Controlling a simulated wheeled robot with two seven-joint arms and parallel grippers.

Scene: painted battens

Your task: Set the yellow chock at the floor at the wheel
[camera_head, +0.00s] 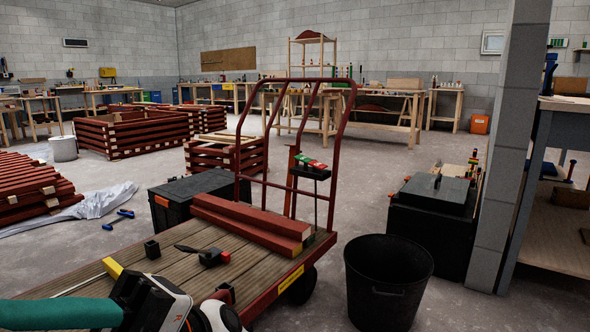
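A small yellow block (112,267), which looks like the yellow chock, shows at the left on the plank deck of a red-framed cart (262,303). My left arm comes in from the left in a teal sleeve. Its black and white gripper (140,292) is low over the deck, just beside the yellow block; I cannot tell whether they touch. The fingertips are not clear, so its opening cannot be judged. A dark cart wheel (301,287) shows under the right edge of the deck, with grey floor beside it. My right gripper cannot be made out.
Dark red battens (250,225) lie across the far deck, before the red push handle (345,130). A black cube (152,249) and a black and red tool (208,257) sit mid-deck. A black bucket (385,300) stands right of the wheel, leaving a narrow floor gap.

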